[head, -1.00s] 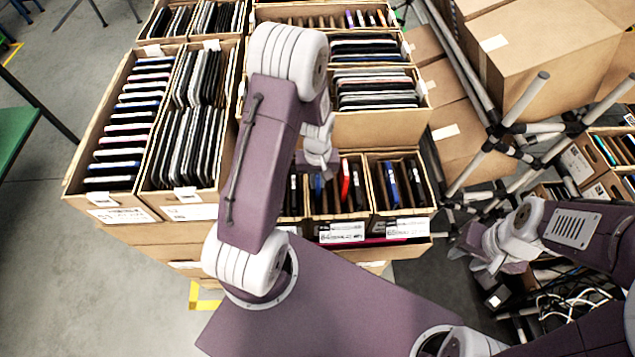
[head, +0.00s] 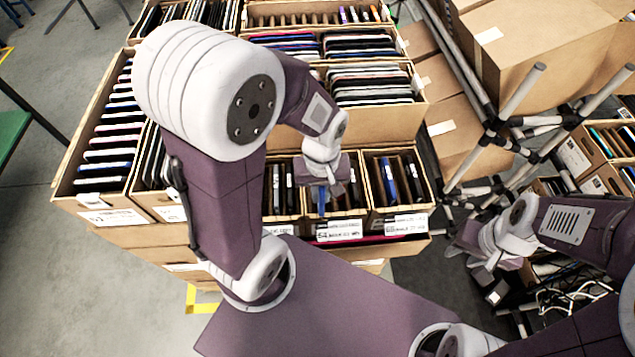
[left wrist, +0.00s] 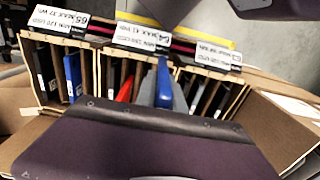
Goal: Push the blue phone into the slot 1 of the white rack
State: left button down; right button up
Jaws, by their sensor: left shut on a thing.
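My left gripper (head: 322,184) is over the middle small carton and points down into it. It is shut on a blue phone (head: 321,203) that stands upright there; the blue phone also shows between the fingers in the left wrist view (left wrist: 164,88). Its lower part is hidden in the carton. Another blue phone (head: 389,182) stands in the carton to the right and shows at the left in the left wrist view (left wrist: 72,75). My right gripper (head: 470,246) hangs at the right, away from the cartons; its finger opening is unclear. I cannot make out a white rack.
The small cartons (head: 403,213) have dividers and white labels. A red item (left wrist: 125,89) stands beside the held phone. Larger cartons of upright devices (head: 103,215) lie left and behind. A pipe frame (head: 480,165) stands at the right.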

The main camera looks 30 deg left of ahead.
aim_at(321, 192)
pick_arm(q)
jog(key=shift+s+d+r, duration=0.2)
jog(key=shift+s+r, duration=0.05)
jog(key=shift+s, duration=0.1)
jog(key=shift+r+p, duration=0.7)
jog(key=shift+p, duration=0.1)
notch_tip(321, 192, up, 3)
jog(key=p, duration=0.3)
jog(key=shift+r, duration=0.1)
dwell(0.4)
